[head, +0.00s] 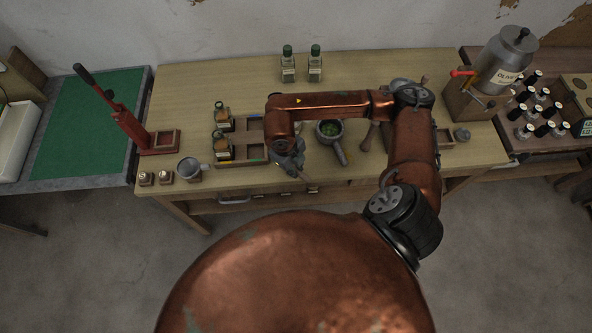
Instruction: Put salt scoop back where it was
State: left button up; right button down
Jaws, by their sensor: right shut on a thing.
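My right gripper (298,172) hangs over the front edge of the wooden table (390,68), right of the wooden tray with bottles. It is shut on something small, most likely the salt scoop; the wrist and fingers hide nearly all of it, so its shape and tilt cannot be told. A grey metal cup with a side handle (189,169) stands at the table's front left. My left gripper is out of view.
A wooden compartment tray (240,162) holds green-capped bottles. A grey bowl of green stuff (329,130) stands right of my wrist. A red lever press (128,127) is at left, a metal canister (505,62) at right.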

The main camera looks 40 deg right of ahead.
jog(key=shift+w+d+f, duration=0.2)
jog(key=shift+f, duration=0.2)
jog(key=shift+w+d+f, duration=0.1)
jog(key=shift+w+f, duration=0.05)
jog(key=shift+f, duration=0.8)
jog(key=shift+w+d+f, duration=0.1)
jog(key=shift+f, duration=0.8)
jog(key=shift+f, duration=0.2)
jog(key=c, duration=1.9)
grip_release()
jog(key=shift+r, duration=0.1)
jog(key=shift+r, duration=0.1)
jog(key=r, duration=0.4)
jog(key=a+r, duration=0.1)
jog(key=r, duration=0.3)
jog(key=a+r, duration=0.1)
jog(key=r, duration=0.3)
jog(key=shift+w, duration=0.25)
